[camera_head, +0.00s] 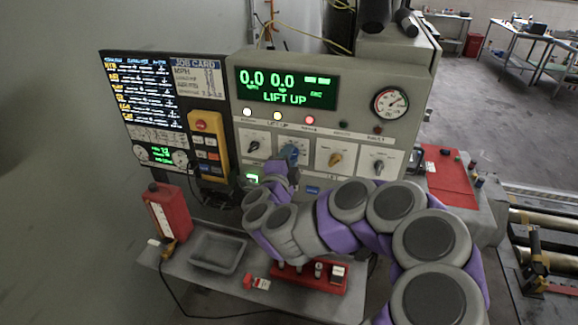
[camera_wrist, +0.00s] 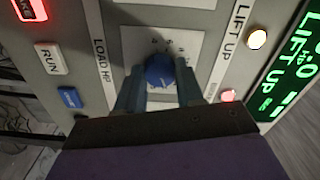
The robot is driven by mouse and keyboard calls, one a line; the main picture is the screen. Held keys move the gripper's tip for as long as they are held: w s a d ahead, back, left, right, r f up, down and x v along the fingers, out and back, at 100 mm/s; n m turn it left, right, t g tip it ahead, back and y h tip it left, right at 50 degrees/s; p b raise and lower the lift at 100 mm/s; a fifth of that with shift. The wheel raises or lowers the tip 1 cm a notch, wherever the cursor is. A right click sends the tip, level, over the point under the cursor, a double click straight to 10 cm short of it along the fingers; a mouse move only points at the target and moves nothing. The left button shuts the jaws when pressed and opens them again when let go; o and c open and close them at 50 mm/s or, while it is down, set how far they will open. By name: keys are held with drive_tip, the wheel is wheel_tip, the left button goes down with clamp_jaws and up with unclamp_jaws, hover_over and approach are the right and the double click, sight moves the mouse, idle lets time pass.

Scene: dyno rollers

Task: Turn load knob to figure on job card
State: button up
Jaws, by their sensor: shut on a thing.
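The blue load knob (camera_wrist: 160,70) sits on a white dial plate (camera_wrist: 190,42) beside the label "LOAD HP" in the wrist view. My gripper (camera_wrist: 159,74) has one finger on each side of the knob and is shut on it. In the head view the blue knob (camera_head: 291,152) is partly hidden by my gripper (camera_head: 287,163). The job card (camera_head: 197,78) is at the upper left of the console, with several lines whose figures are too blurred to read surely.
A green display (camera_head: 287,88) reads 0.0, 0.0 and "LIFT UP". A black knob (camera_head: 253,146), a yellow knob (camera_head: 335,159) and another dark knob (camera_head: 379,166) flank the blue one. A yellow pendant (camera_head: 208,145) hangs left. A grey tray (camera_head: 218,252) lies on the shelf below.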

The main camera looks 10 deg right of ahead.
drive_tip(key=shift+f+m+b, duration=0.3)
drive_tip(key=shift+m+b, duration=0.5)
drive_tip(key=shift+m, duration=0.4)
drive_tip(key=o, duration=0.8)
drive_tip(key=shift+o, duration=1.2)
drive_tip(key=shift+r, duration=0.15)
drive_tip(key=shift+s, duration=0.1)
